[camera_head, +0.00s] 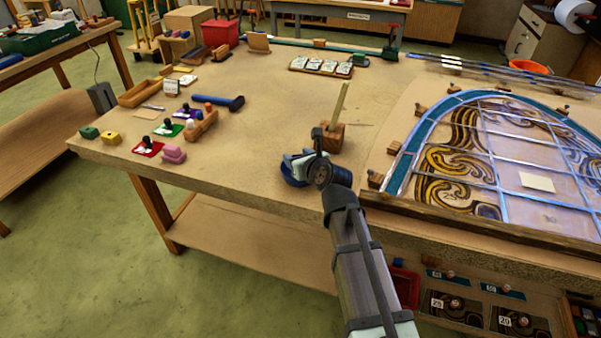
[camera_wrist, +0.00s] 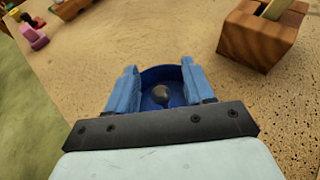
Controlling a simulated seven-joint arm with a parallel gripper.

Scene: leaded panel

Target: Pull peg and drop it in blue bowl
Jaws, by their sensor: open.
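My gripper (camera_head: 312,163) is over the blue bowl (camera_head: 289,178) near the front edge of the bench and hides part of it. In the wrist view, my gripper's two blue fingers (camera_wrist: 158,72) stand apart at either side of the blue bowl (camera_wrist: 160,73). Between them, a small peg with a rounded dark grey head (camera_wrist: 161,93) shows inside the bowl. I see no finger touching it. Its lower part is hard to make out.
A wooden block (camera_head: 328,138) with an upright stick stands just behind the bowl. The leaded panel (camera_head: 470,155), with small wooden blocks around its edge, lies to the right. Stamps, a blue-handled tool (camera_head: 220,101) and boxes lie to the left.

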